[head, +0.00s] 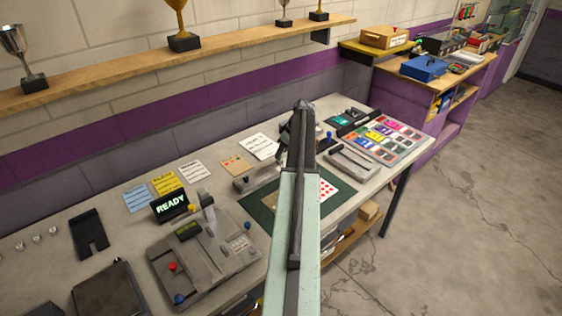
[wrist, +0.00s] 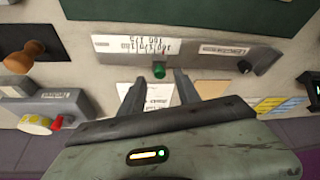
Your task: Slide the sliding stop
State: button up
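A long grey slot track (wrist: 205,52) with printed labels lies across the wrist view, and it also shows in the head view (head: 256,179), partly behind my arm. A small green knob (wrist: 158,70) stands at the track's edge, and a dark round knob (wrist: 244,66) sits farther right. I cannot tell for sure which is the sliding stop. My gripper (wrist: 159,89) is open and empty, its two dark fingertips apart on either side of the green knob, just short of it. I cannot tell whether they touch it. In the head view my arm hides the fingertips.
A dark green mat (wrist: 200,14) lies beside the track. A device with an orange-brown knob (wrist: 24,57) and a grey block with a red button (wrist: 56,122) are at the left of the wrist view. A READY display (head: 171,204) stands on the crowded bench.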

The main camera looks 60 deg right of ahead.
jog(key=b+x, duration=0.1)
jog(key=x, duration=0.1)
jog(key=shift+f, duration=0.4)
jog(key=shift+r, duration=0.15)
grip_shut()
jog(key=shift+d, duration=0.1)
dwell(0.8)
